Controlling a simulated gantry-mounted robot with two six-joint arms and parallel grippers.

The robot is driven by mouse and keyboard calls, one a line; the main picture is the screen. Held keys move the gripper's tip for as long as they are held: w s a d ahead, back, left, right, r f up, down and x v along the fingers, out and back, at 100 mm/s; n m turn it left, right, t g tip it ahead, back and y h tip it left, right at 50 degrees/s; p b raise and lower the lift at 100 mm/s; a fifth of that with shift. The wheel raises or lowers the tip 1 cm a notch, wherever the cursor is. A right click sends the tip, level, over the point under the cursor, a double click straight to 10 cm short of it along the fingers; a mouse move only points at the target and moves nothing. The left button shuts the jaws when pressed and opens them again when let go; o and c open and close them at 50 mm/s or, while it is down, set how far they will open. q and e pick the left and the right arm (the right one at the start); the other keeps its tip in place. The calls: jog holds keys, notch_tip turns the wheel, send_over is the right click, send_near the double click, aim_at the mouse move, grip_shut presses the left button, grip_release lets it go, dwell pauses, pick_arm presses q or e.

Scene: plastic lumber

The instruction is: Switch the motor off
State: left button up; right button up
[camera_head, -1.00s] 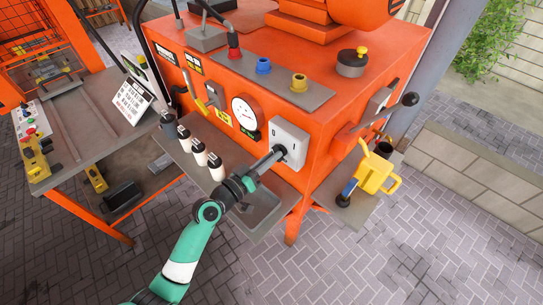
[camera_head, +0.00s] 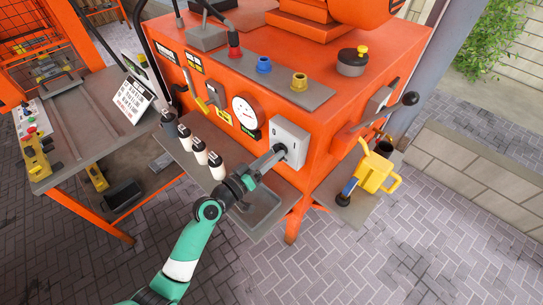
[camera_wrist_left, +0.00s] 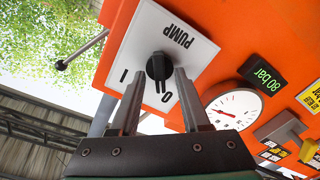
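A light grey switch box (camera_head: 289,141) is on the front of the orange machine. In the left wrist view its white plate (camera_wrist_left: 196,62) carries an upside-down "PUMP" label and the marks "I" and "0". A black rotary knob (camera_wrist_left: 159,66) sits on the plate, its grip pointing down in the picture, near the "0". My left gripper (camera_wrist_left: 158,75) is open, its two fingers apart on either side of the knob; contact cannot be told. In the head view the left gripper (camera_head: 276,152) is at the box and covers the knob. My right gripper is not in view.
Several white-and-black bottles stand on the ledge to the left. A black-knobbed lever (camera_head: 409,99) and yellow jug (camera_head: 376,173) are to the right.

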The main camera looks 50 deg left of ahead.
pick_arm(q)
jog(key=s, duration=1.1)
jog(key=shift+s+d, duration=0.25)
jog(key=shift+s, duration=0.05)
